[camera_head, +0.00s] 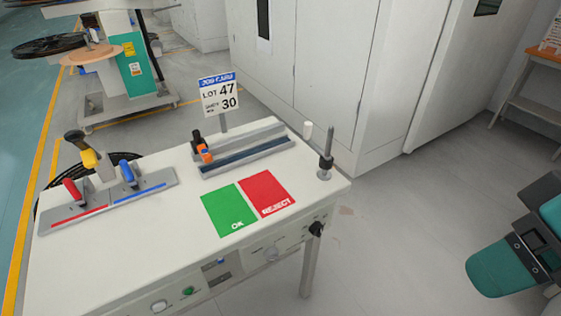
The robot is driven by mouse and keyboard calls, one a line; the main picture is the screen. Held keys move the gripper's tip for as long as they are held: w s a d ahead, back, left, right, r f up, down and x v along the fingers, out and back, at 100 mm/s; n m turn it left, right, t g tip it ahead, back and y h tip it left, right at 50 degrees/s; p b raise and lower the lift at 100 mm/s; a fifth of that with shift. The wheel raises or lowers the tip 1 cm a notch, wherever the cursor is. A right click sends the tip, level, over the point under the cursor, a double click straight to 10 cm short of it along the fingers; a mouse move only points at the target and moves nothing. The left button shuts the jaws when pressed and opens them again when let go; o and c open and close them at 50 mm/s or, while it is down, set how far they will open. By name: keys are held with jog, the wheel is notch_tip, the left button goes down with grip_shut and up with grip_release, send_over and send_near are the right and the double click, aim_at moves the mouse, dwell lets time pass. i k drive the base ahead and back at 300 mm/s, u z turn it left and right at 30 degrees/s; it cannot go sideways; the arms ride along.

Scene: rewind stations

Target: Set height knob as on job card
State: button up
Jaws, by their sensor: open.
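The job card (221,95) stands upright on a post at the back of the white bench. It reads LOT 47, with 30 on a second line whose small label is too fine to read. A black knob (316,229) sits at the bench's front right corner, above the leg. A pale round knob (271,254) is on the front panel. A thin rod with a black collar (326,163) stands on the right end of the top. I cannot tell which of these is the height knob.
The bench top (190,245) bears green OK (228,209) and red REJECT (266,194) pads, a grey rail fixture (245,152) and a plate with red and blue handles (107,202). A green button (187,291) is on the front panel. Floor (400,240) right of the bench is clear.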

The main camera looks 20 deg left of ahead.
aim_at(316, 229)
jog(key=z, duration=0.5)
jog(key=k, duration=1.2)
jog(key=z, duration=0.8)
jog(key=i, duration=0.75)
jog(key=u, duration=0.65)
jog(key=i, duration=0.85)
jog(key=u, duration=0.65)
